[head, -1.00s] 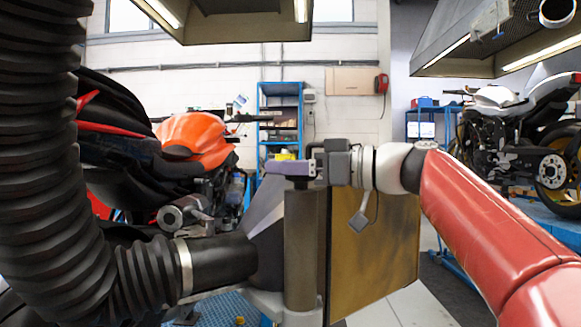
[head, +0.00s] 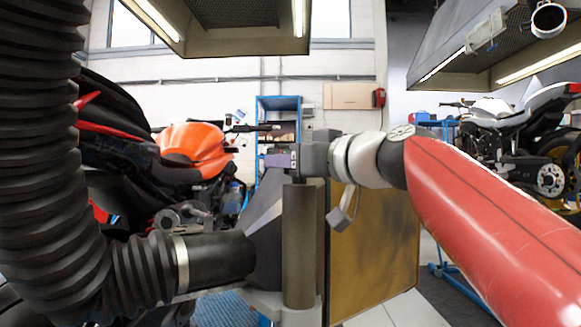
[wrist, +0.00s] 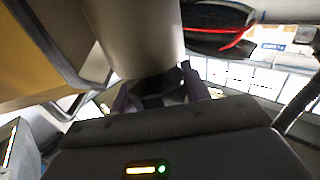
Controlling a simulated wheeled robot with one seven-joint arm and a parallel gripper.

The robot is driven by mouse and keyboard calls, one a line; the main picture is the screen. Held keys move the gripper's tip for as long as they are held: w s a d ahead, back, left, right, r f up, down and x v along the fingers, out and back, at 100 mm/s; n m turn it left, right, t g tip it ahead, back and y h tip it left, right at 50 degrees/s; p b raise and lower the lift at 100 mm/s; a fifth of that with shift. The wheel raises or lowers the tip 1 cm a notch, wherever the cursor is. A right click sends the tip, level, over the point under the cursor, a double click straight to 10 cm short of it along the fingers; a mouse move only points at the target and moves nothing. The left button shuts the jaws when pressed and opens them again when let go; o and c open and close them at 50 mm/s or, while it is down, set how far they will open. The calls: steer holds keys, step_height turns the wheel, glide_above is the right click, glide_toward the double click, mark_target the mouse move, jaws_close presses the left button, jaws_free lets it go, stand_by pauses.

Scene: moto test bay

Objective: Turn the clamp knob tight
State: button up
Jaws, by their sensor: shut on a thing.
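My gripper (head: 279,160) is at the top of an upright dark cylindrical post (head: 300,245) in the head view. Its purple-grey fingers reach left from the wrist, just above the post's top. In the wrist view the two purple fingers of my gripper (wrist: 160,96) stand either side of a dark piece, which looks like the clamp knob (wrist: 164,86), at the end of the grey cylinder (wrist: 140,35). The gripper is shut on it. In the head view the knob is hidden by the fingers, so its turn angle cannot be told.
A thick black ribbed hose (head: 45,170) fills the left and joins a black pipe (head: 215,257) beside the post. A yellow-brown panel (head: 375,255) stands right behind the post. Motorcycles with orange (head: 193,143) and white (head: 505,103) bodywork stand left and right.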

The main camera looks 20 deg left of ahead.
steer(key=shift+w+m+t+h, duration=0.1)
steer(key=shift+m+t+h, duration=0.2)
steer(key=shift+m+t, duration=0.15)
steer(key=o, duration=1)
steer(key=shift+d, duration=0.1)
steer(key=b+v, duration=0.2)
steer(key=v, duration=0.5)
steer(key=shift+s+d+b, duration=0.25)
steer(key=shift+d+b, duration=0.05)
